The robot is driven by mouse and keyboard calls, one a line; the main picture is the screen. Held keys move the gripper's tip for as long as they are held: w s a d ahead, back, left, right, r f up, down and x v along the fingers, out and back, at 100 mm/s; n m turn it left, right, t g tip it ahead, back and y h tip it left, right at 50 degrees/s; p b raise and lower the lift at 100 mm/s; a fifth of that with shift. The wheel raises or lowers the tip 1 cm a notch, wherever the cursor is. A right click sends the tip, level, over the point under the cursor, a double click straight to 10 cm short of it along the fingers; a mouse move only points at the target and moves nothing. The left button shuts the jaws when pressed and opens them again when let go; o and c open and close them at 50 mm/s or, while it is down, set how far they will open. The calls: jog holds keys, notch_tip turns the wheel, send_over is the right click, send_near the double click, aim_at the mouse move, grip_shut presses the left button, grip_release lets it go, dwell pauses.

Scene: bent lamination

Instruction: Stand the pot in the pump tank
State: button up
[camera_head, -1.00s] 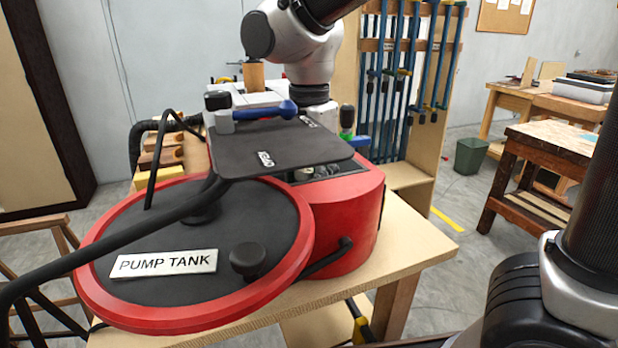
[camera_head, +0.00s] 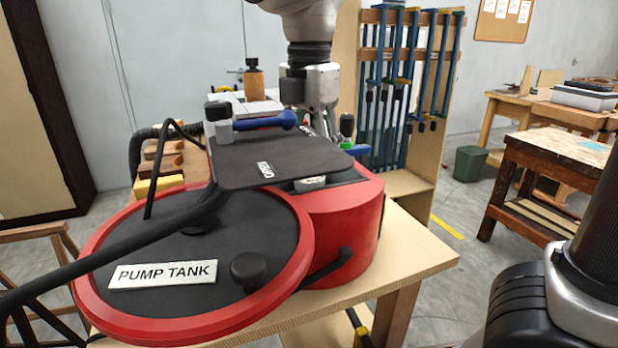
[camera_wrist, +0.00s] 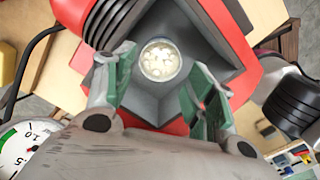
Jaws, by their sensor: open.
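The red pump tank (camera_head: 345,222) stands on the wooden bench, with its round, black-topped, labelled part (camera_head: 190,240) in front. The pot (camera_wrist: 160,60) is a round vessel with pale, lumpy contents, seen from above inside the tank's dark well (camera_wrist: 205,30). In the head view my gripper (camera_head: 328,122) hangs above the tank opening.
A black hose (camera_head: 120,235) crosses the front. A blue-handled lever (camera_head: 265,122) stands on the plate's far edge. A brown bottle (camera_head: 253,82) stands behind. A clamp rack (camera_head: 400,90) is behind to the right. A dial gauge (camera_wrist: 22,150) shows in the wrist view.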

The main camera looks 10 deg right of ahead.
aim_at(310, 176)
notch_tip(310, 176, up, 5)
jog(key=shift+f, duration=0.1)
jog(key=s+d+f+m+t, duration=0.1)
jog(key=s+d+f+m, duration=0.2)
jog(key=d+m, duration=0.6)
jog(key=s+d+f+m+t, duration=0.2)
jog(key=s+d+f+m, duration=0.1)
jog(key=d+m, duration=0.5)
jog(key=s+d+f+m+t, duration=0.1)
jog(key=s+d+f+m, duration=0.2)
jog(key=d+m, duration=0.6)
jog(key=d, duration=0.5)
jog(key=shift+f+m, duration=0.2)
jog(key=shift+m, duration=0.1)
